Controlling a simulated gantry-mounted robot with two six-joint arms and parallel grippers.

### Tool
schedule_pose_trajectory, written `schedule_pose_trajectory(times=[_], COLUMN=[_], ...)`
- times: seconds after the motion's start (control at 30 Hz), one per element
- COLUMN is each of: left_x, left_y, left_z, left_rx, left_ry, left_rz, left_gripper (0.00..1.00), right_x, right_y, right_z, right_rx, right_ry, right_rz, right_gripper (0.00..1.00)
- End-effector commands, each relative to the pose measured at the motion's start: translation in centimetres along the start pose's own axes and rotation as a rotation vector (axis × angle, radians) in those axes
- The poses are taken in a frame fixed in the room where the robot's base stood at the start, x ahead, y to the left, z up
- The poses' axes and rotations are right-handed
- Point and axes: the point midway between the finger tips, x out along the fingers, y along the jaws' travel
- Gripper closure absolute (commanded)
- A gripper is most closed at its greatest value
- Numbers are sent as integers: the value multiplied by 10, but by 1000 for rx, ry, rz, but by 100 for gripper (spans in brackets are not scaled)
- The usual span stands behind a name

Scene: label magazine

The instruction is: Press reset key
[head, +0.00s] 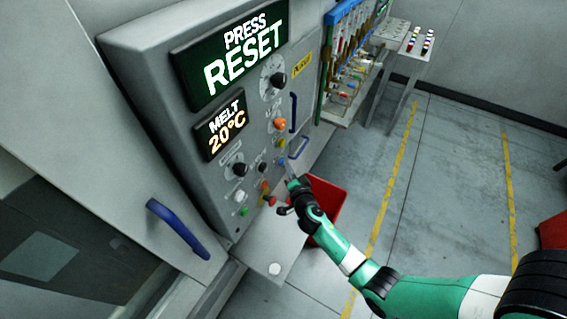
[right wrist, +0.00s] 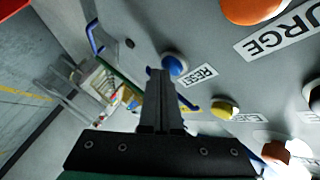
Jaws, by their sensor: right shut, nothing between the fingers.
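The reset key is a round blue button (right wrist: 176,64) with a RESET label (right wrist: 196,76) beside it, on the grey control panel (head: 150,62). In the head view the key (head: 281,161) is a small blue spot low on the panel's right side. My right gripper (head: 289,171) is shut and empty, its tips close to the key. In the right wrist view the shut fingers (right wrist: 160,74) overlap the left edge of the key. I cannot tell whether they touch it. The panel's upper display (head: 240,50) reads PRESS RESET. My left gripper is not in view.
A yellow button (right wrist: 225,107) sits near the key, and a large orange button (right wrist: 252,10) lies further up. The lower display (head: 226,134) reads MELT 20°C. Blue handles (head: 293,112) stick out of the panel's right side. A red bin (head: 326,196) stands below.

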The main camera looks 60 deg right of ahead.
Motion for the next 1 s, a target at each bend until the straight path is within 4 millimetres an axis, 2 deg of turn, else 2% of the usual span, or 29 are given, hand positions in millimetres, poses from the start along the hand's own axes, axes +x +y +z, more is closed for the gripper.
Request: schedule_pose_trajectory(times=[0.47, 1.0], left_x=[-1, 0], left_y=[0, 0], left_z=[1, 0], left_rx=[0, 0], left_ry=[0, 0], left_rz=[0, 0], left_gripper=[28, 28], right_x=[1, -11], right_y=[-1, 7], right_z=[1, -7], right_rx=[1, 0], right_ry=[-1, -1], right_rz=[-1, -2], right_gripper=[100, 100])
